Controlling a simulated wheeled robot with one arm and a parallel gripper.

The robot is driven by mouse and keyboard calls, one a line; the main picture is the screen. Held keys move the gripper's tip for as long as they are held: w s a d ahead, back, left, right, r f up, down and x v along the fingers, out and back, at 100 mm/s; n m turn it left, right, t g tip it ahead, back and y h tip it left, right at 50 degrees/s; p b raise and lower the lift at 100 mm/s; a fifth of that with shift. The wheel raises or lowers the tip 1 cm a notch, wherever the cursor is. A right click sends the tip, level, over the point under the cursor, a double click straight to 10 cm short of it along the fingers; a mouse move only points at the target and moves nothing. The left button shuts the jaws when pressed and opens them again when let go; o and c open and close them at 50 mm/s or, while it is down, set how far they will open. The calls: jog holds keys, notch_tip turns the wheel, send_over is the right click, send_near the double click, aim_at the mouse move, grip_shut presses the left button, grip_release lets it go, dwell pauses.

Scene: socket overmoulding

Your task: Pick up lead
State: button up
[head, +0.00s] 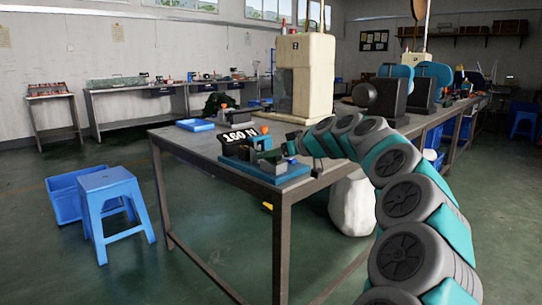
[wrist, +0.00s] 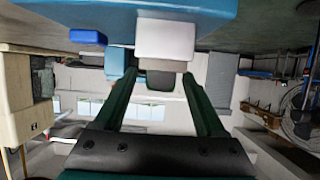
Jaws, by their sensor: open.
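No lead can be made out for certain in either view. My gripper (wrist: 158,78) is open, with its two dark green fingers apart in the wrist view. A pale block (wrist: 165,38) with a darker part (wrist: 160,79) below it shows ahead of and between the fingertips; I cannot tell whether they touch. In the head view, my arm reaches to the bench, and its end is beside a small fixture (head: 262,158) on a blue base plate (head: 290,174). A "160 N" sign (head: 240,137) stands at the fixture. My fingertips are hard to make out there.
The fixture is near the front corner of a grey workbench (head: 190,143). A blue tray (head: 195,125) lies behind it, and a large cream machine (head: 306,75) stands further back. A blue stool (head: 112,190) and blue crate (head: 66,195) stand on the floor at left.

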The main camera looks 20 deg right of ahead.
grip_shut()
dwell(0.5)
